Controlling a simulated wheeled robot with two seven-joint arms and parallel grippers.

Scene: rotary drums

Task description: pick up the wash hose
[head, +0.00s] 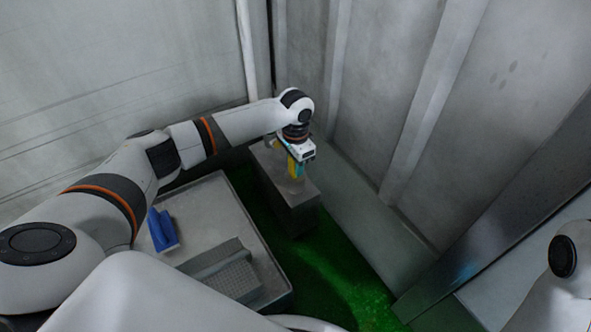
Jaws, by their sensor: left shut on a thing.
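My left gripper (297,166) points down over a grey block at the far end of the green floor. It is shut on a small yellow and teal thing (293,168), which I take to be the wash hose. The gripper and wrist hide much of it, and no length of hose shows. I cannot tell whether it touches the block. Part of my right arm shows at the right edge, but its gripper is out of view.
The grey block (291,207) stands near the back corner. A pale table (205,207) at the left bears a blue object (161,230) and a grey perforated piece (233,275). Grey walls close in behind and right. The green floor (345,290) looks clear.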

